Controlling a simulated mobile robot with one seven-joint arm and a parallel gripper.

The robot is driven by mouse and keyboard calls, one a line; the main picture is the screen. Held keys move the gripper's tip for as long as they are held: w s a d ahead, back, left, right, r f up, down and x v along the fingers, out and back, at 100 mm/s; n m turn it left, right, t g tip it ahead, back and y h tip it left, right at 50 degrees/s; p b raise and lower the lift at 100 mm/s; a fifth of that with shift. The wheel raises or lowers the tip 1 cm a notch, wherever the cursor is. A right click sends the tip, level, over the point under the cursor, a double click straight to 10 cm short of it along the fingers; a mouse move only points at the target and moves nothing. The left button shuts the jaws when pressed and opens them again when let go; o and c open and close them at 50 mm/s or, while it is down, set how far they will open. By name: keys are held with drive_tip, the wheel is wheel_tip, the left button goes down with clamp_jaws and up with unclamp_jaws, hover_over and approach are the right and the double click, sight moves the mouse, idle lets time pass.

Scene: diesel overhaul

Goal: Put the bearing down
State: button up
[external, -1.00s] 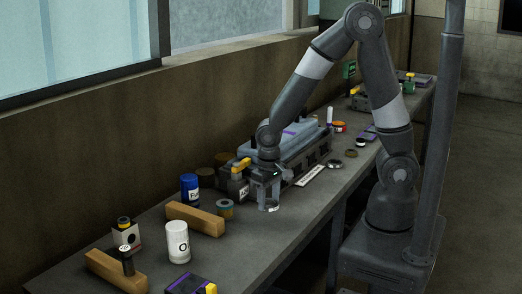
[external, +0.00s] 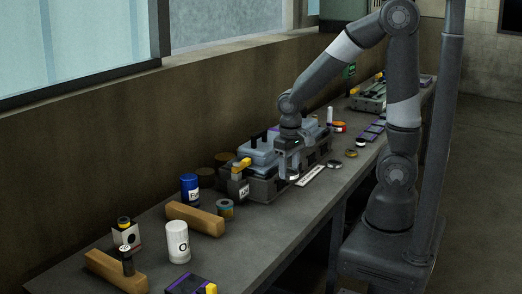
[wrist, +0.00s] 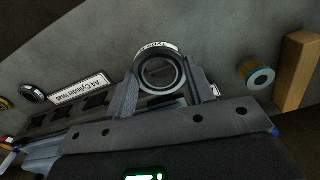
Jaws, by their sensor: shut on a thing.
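My gripper (external: 292,174) is at the front side of the cylinder head (external: 262,189), near its white label strip. In the wrist view my gripper (wrist: 165,88) is shut on the bearing (wrist: 158,50), a grey metal ring with a pale printed band, held between the two fingers. The bearing (external: 293,179) shows in the external view as a small pale piece under the gripper. It appears to be above the bench, but I cannot tell the exact gap. The lower part of the ring is partly hidden by the gripper.
The label strip (wrist: 80,88) reads "A4 Cylinder head" and lies on the bench (external: 240,240). Small rings (external: 335,164) lie to the right. The bench front is mostly clear.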

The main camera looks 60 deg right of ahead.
drive_tip(key=a+n, duration=0.2)
drive_tip(key=a, duration=0.9)
hover_over(253, 242)
wheel_tip(253, 242, down, 7)
drive_tip(key=shift+d+r, duration=0.1)
drive_tip(key=shift+r, duration=0.05)
drive_tip(key=shift+f, duration=2.05)
drive_tip(key=shift+f, duration=0.1)
drive_tip(key=o, duration=1.1)
